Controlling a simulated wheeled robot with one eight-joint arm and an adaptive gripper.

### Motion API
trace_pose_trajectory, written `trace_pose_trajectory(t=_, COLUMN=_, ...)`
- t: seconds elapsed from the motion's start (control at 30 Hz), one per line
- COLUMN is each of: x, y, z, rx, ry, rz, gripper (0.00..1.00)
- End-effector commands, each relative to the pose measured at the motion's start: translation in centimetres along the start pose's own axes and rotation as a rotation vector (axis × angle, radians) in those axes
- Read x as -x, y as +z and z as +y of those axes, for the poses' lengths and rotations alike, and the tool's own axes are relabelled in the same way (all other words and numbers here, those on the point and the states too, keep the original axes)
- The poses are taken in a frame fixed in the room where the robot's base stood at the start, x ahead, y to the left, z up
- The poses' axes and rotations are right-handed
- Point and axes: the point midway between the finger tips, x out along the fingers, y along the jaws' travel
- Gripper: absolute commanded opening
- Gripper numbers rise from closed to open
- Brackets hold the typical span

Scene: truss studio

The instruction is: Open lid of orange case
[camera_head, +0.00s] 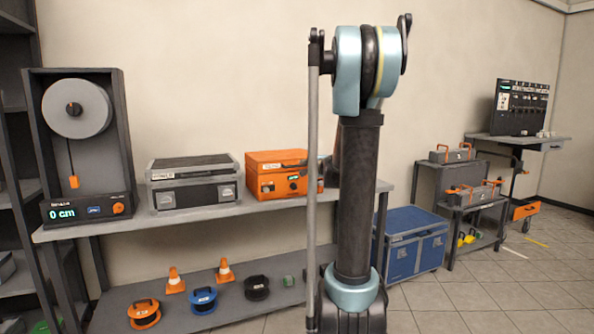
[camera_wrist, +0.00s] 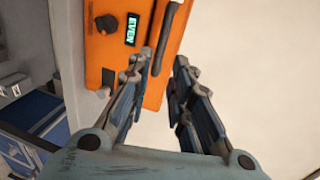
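The orange case (camera_head: 282,178) stands on the long grey shelf, its lid down and its right end hidden behind my arm. In the wrist view an orange panel (camera_wrist: 118,70), which looks like this case's front, has a green-lit display reading "EVEN", dark knobs and a dark bar (camera_wrist: 168,35) along its right edge. My gripper (camera_wrist: 162,58) is open and empty, its two fingers apart below the bar. The left finger overlaps the orange panel in the picture, and the right one shows against the pale wall. I cannot tell whether they touch anything. In the head view my gripper is hidden behind my arm.
A grey-black case (camera_head: 190,186) stands left of the orange case on the shelf (camera_head: 130,222). A gauge unit (camera_head: 80,150) is at the far left. A blue trunk (camera_head: 412,245) stands on the floor to the right. Cones and reels sit on the lower shelf.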

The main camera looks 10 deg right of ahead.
Motion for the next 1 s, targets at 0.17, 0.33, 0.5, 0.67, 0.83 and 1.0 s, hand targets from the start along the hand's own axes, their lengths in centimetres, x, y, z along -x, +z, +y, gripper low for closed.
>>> trace_pose_trajectory(t=0.17, x=-2.5, y=0.1, z=0.0, rx=0.001, ry=0.001, rz=-0.002, gripper=0.20)
trace_pose_trajectory(t=0.33, x=-4.8, y=0.1, z=0.0, rx=0.000, ry=0.000, rz=-0.002, gripper=0.20)
trace_pose_trajectory(t=0.5, x=-7.2, y=0.1, z=0.0, rx=0.002, ry=0.000, rz=-0.001, gripper=0.20)
trace_pose_trajectory(t=0.67, x=-9.0, y=0.1, z=0.0, rx=0.000, ry=0.000, rz=-0.001, gripper=0.20)
trace_pose_trajectory(t=0.83, x=-10.1, y=0.1, z=0.0, rx=0.001, ry=0.000, rz=-0.002, gripper=0.20)
trace_pose_trajectory(t=1.0, x=-10.5, y=0.1, z=0.0, rx=0.001, ry=0.000, rz=-0.001, gripper=0.20)
